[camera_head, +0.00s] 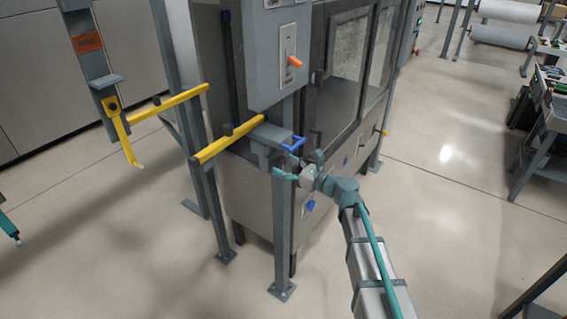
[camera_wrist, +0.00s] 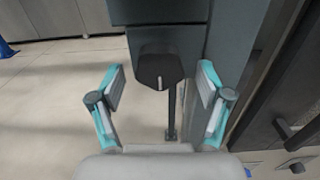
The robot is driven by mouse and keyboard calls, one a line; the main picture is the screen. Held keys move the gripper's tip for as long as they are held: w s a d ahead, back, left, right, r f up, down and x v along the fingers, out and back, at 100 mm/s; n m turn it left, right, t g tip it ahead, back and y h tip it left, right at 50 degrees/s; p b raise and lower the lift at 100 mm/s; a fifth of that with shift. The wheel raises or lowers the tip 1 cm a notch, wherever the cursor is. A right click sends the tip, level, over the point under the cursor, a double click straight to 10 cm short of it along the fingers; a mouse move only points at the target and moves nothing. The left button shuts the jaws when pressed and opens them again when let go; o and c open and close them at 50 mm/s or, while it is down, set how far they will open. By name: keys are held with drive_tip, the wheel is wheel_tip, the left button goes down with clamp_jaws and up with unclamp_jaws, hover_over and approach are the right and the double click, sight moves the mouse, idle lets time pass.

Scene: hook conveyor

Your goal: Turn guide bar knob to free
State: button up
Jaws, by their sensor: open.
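The guide bar knob (camera_wrist: 158,72), dark with a short white mark, faces the camera in the wrist view. The mark runs close to upright in the picture. My gripper (camera_wrist: 161,88) is open, with one teal finger on each side of the knob and a gap at both sides; how far the knob lies beyond the fingertips is hard to tell. In the head view my gripper (camera_head: 300,168) is at the grey post below the blue handle (camera_head: 292,144); I cannot pick out the knob there. The yellow guide bars (camera_head: 230,138) extend left of this post.
A grey control box (camera_head: 278,60) with an orange switch (camera_head: 294,62) hangs above my gripper. The machine cabinet (camera_head: 335,110) with glazed doors stands close behind it. A yellow hook (camera_head: 124,140) hangs at the left. Open floor (camera_head: 450,180) lies to the right.

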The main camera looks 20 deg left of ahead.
drive_tip(key=shift+w+a, duration=0.1)
drive_tip(key=shift+a, duration=0.3)
drive_tip(key=c, duration=1.2)
drive_tip(key=shift+o, duration=0.2)
